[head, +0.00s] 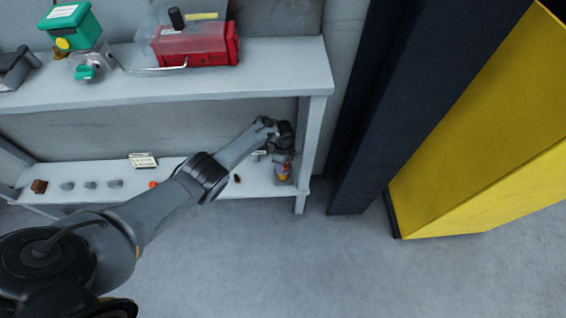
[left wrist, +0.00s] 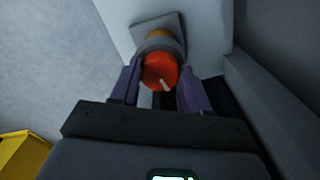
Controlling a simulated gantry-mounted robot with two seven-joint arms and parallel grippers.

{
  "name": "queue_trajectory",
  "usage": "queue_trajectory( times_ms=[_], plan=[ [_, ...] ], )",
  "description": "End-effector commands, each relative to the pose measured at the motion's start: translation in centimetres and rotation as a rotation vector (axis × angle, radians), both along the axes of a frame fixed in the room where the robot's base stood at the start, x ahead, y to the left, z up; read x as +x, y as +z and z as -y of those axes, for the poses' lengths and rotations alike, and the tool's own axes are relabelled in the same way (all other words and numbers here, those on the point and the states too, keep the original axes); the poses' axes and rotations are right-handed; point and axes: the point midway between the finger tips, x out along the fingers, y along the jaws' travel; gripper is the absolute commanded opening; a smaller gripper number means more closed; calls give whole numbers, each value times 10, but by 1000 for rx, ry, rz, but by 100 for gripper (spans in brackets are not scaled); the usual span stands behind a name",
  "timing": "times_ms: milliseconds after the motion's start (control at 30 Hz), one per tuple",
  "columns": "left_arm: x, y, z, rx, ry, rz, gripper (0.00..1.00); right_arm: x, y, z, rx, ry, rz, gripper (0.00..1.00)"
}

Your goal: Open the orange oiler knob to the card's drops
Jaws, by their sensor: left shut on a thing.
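The orange knob (left wrist: 160,70) has a white pointer line, which points down and slightly right in the left wrist view. It sits on a grey collar (left wrist: 159,44) with a pale square plate behind. My left gripper (left wrist: 159,86) has its two purple-grey fingers on either side of the knob and is shut on it. In the head view my left gripper (head: 283,158) is at the right end of the lower shelf, by the small orange-and-grey oiler (head: 284,173), which it partly hides. A white card (head: 142,160) stands on the lower shelf; its writing is too small to read. My right gripper is out of view.
The upper shelf (head: 170,88) overhangs the lower one and holds a green-topped device (head: 72,25) and a red box (head: 195,45). A shelf leg (head: 304,180) stands close to the right of my gripper. Several small grey parts (head: 90,184) and a small red-orange thing (head: 152,184) are on the lower shelf.

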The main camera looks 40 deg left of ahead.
Motion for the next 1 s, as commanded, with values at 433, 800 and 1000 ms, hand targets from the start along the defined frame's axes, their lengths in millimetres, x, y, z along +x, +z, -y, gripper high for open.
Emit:
queue_trajectory(
  times_ms=[433,800,1000],
  plan=[
    [0,-1,-1,1,-281,0,15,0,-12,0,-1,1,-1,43],
    [0,-1,0,1,-343,0,15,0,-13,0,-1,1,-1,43],
    [0,-1,0,0,-344,0,15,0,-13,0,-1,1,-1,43]
  ],
)
